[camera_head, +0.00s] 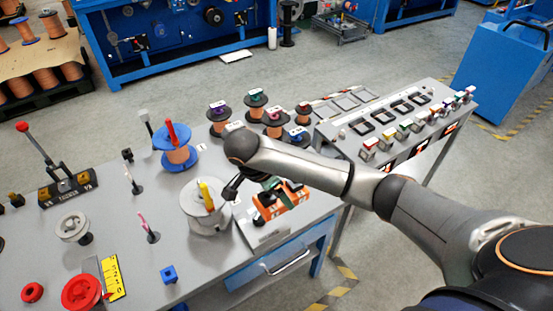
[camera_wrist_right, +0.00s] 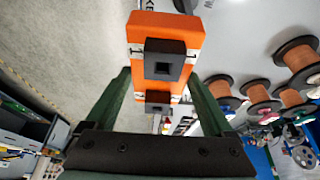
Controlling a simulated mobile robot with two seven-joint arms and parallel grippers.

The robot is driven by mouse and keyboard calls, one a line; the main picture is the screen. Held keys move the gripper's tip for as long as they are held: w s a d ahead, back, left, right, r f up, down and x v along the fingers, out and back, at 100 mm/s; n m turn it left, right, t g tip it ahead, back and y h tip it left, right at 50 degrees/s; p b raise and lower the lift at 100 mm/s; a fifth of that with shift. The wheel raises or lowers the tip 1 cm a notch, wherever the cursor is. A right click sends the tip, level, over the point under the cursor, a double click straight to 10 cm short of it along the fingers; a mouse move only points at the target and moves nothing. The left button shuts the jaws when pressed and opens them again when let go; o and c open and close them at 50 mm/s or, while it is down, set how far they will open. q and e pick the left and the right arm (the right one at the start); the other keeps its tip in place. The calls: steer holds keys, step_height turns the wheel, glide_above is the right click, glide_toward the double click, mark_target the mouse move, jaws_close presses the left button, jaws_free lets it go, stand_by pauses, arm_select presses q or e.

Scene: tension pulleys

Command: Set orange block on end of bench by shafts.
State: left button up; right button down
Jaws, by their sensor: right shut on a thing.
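The orange block (camera_head: 284,203) is at the right end of the grey bench (camera_head: 135,275), above the blue drawer side. It has black square parts, and it fills the middle of the right wrist view (camera_wrist_right: 178,32). My right gripper (camera_head: 268,186) reaches down to it. Its green fingers in the right wrist view (camera_wrist_right: 160,90) stand on both sides of the block, shut on it. I cannot tell whether the block touches the surface below. Thin upright shafts (camera_head: 134,180) stand on the bench further left. My left gripper is not in view.
A grey drum with a yellow handle (camera_head: 207,215) stands close left of the block. A blue-flanged copper spool (camera_head: 177,150) and several black-flanged spools (camera_head: 275,122) are behind. A button console (camera_head: 400,120) stands to the right. The bench's front middle has bare room.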

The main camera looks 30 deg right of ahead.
steer(key=shift+w+d+f, duration=0.2)
steer(key=w+d+f+b, duration=0.2)
steer(key=d, duration=0.1)
steer(key=w+d+f+b, duration=0.2)
steer(key=d+f, duration=0.1)
steer(key=d, duration=0.1)
steer(key=w+d+f+b, duration=0.2)
steer(key=d+f, duration=0.1)
steer(key=shift+w+d+f, duration=0.2)
steer(key=shift+w+d, duration=0.05)
steer(key=shift+d, duration=0.1)
steer(key=shift+w+d+f+b, duration=0.15)
steer(key=shift+d+f+b, duration=0.2)
steer(key=shift+f, duration=0.1)
steer(key=shift+w+f, duration=0.1)
steer(key=shift+f, duration=1.5)
jaws_free()
steer(key=shift+f, duration=0.2)
